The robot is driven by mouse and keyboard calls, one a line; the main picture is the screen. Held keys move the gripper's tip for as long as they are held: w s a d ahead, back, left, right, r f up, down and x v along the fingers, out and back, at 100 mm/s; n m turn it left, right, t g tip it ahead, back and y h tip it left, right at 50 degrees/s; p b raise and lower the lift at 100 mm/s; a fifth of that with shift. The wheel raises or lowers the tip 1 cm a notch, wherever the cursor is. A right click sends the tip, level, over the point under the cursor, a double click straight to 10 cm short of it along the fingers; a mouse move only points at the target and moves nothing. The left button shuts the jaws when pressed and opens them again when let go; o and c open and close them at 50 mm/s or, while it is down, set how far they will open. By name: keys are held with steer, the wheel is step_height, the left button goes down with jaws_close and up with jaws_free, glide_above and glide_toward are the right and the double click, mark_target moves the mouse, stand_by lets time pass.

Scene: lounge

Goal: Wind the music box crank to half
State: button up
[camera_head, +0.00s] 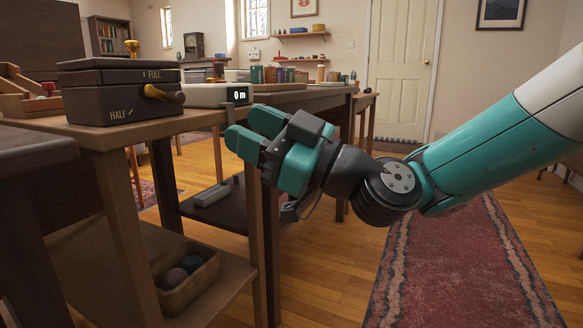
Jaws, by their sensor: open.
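The music box (115,100) is a dark box on the wooden table at the left. Its near side carries the marks FULL at the upper right and HALF at the lower left. A yellow crank (158,92) with a dark knob sticks out from that side, below FULL, pointing right. My gripper (248,130) is open and empty. It is to the right of the music box, apart from the crank, with its teal fingers pointing left. The far side of the box is hidden.
A pale device (217,95) with a display reading "0 m" stands right of the box. A low shelf holds a wooden tray (190,278) with balls. A longer table (295,98) with colored items stands behind. Open floor and a red rug (465,262) lie at right.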

steer(key=b+v, duration=0.5)
steer(key=shift+d+f+b, duration=0.15)
steer(key=shift+d+b, duration=0.1)
steer(key=shift+b, duration=0.15)
